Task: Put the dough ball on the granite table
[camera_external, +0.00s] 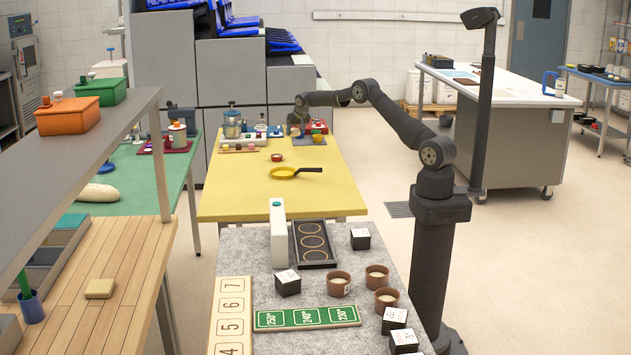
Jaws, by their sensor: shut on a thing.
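My gripper (298,128) is small and dark at the far end of the yellow table (250,197), pointing down among small items. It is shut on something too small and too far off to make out. I cannot pick out the dough ball with certainty. The grey speckled granite table (240,260) is in the foreground, nearer the camera than the yellow table, and my gripper is well away from it.
The granite table holds brown cups (339,284), dark cubes (287,283), a black tray (312,244), a white upright block (277,233), a green temperature strip (307,317) and a numbered strip (230,318). A yellow pan (284,172) lies on the yellow table.

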